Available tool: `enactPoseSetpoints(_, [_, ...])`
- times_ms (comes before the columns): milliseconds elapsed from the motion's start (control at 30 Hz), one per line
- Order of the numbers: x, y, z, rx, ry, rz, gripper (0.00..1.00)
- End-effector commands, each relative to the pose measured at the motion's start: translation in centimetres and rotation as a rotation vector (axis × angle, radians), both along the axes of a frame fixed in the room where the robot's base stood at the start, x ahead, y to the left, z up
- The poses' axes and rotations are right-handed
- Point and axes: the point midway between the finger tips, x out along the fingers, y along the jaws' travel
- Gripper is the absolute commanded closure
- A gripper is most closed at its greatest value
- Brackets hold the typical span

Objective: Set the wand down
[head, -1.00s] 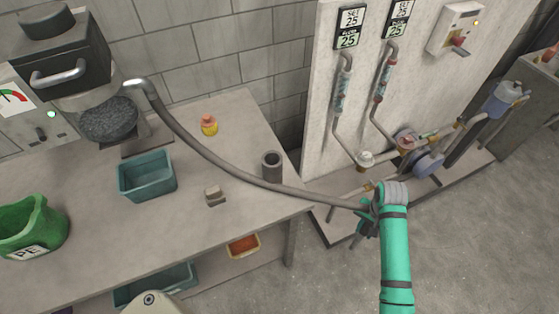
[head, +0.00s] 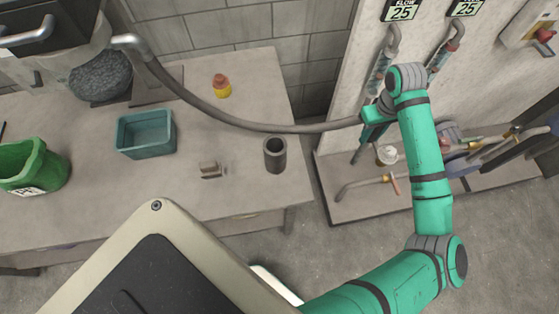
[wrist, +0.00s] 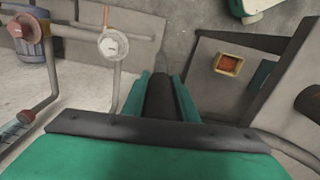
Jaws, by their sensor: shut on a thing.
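The wand (wrist: 160,92) shows in the wrist view as a dark round shaft between the two green fingers. My gripper (head: 372,124) is shut on it, to the right of the bench in front of the wall panel. A grey hose (head: 240,122) runs from the held end back to the machine at the left. The wand's tip is hard to make out in the head view. On the bench, a dark open-topped cylinder (head: 275,155) stands upright near the right edge, apart from my gripper. A small notched grey block (head: 210,170) sits left of it.
The bench (head: 235,200) also carries a teal bin (head: 146,134), a yellow-and-orange bottle (head: 221,86) and a green bucket (head: 35,168). The wall panel's pipes and valves (head: 388,155) stand close to my arm. The bench top around the block is mostly clear.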

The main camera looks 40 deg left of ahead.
Motion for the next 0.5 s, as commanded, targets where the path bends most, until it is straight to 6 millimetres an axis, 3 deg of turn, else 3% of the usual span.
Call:
enactPoseSetpoints(33, [0.2, 1.3, 2.5, -0.006, -0.009, 0.136, 1.0])
enactPoseSetpoints(267, [-1.8, 6.8, 12.6, -0.009, -0.006, 0.816, 1.0])
enactPoseSetpoints(500, [-6.9, 11.9, 21.9, -0.012, -0.004, 1.539, 1.0])
